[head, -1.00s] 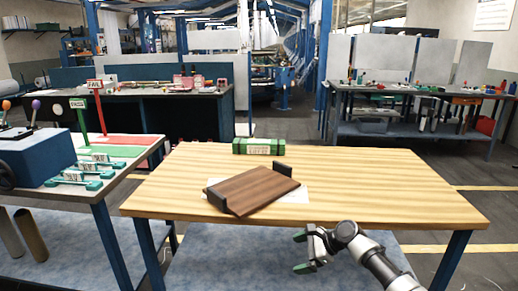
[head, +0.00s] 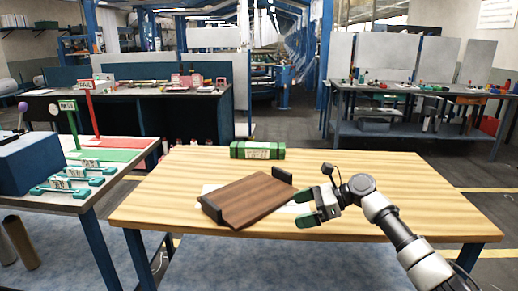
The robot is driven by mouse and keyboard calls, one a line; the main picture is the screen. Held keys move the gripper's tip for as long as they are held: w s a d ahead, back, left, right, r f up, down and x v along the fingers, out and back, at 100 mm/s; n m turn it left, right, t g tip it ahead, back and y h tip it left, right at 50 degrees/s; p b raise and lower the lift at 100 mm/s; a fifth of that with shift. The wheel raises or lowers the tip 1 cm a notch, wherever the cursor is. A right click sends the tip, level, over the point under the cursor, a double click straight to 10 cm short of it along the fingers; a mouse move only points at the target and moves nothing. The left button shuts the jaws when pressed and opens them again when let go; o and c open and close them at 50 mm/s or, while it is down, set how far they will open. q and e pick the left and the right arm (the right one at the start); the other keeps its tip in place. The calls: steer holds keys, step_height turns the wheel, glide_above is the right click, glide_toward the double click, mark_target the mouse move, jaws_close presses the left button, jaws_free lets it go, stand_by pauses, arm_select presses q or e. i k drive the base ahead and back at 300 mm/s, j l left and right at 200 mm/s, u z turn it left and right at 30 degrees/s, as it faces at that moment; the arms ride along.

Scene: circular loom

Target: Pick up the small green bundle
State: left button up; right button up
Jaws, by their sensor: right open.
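The small green bundle (head: 257,151) lies at the back of the wooden table (head: 400,185), left of the table's middle, with a pale label on its front. My right gripper (head: 310,207) is open and empty. It is over the table's front right part, just right of the brown board, and nearer to me than the bundle. Its green-tipped fingers point left, apart from the bundle. My left gripper is not in view.
A brown board with dark raised ends (head: 250,201) lies on a white sheet between the bundle and the table's front edge. A side table (head: 95,192) at left holds a blue box and several green-ended items.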

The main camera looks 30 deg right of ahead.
mark_target(238, 150)
steer(key=i+l, duration=0.9)
steer(key=l, duration=0.25)
steer(key=i+l, duration=0.45)
steer(key=l, duration=0.1)
